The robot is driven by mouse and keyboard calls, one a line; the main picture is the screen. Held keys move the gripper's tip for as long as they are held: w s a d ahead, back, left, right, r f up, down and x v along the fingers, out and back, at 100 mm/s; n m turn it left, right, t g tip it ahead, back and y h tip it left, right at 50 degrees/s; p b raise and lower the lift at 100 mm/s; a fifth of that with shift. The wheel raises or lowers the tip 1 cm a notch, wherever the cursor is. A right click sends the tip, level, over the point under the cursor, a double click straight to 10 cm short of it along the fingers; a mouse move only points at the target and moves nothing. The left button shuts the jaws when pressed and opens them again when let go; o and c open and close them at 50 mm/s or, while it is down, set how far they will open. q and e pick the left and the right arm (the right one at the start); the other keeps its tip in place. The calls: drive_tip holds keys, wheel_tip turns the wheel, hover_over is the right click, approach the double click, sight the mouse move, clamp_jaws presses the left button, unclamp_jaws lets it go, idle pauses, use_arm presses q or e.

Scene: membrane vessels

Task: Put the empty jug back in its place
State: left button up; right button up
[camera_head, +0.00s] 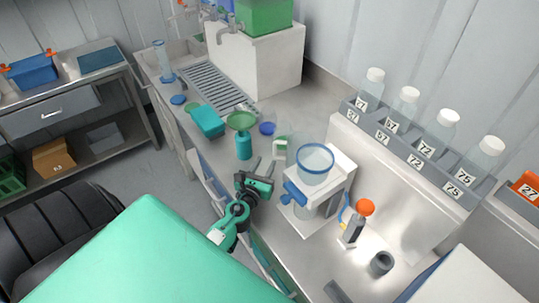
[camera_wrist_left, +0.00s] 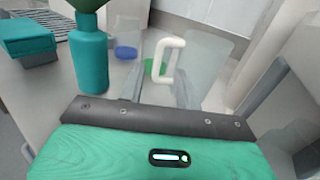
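A clear jug with a white handle (camera_wrist_left: 166,62) stands on the bench in the left wrist view, straight ahead of my left gripper. In the head view the jug (camera_head: 281,146) is faint, between the teal bottle and the white stand. I cannot make out any contents in it. My left gripper (camera_head: 264,167) is over the bench's front edge, its two fingers apart and pointing towards the jug, with nothing seen between them. My right gripper is not in view.
A teal bottle with a green funnel (camera_head: 243,144) stands left of the jug. A clear blue-rimmed vessel (camera_head: 315,166) on a white stand (camera_head: 340,180) is close on the right. A teal box (camera_head: 207,121) and drain rack (camera_head: 215,88) lie farther left. Numbered bottles (camera_head: 436,130) line a rear shelf.

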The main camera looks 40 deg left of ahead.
use_arm(q)
drive_tip(key=shift+v, duration=1.3)
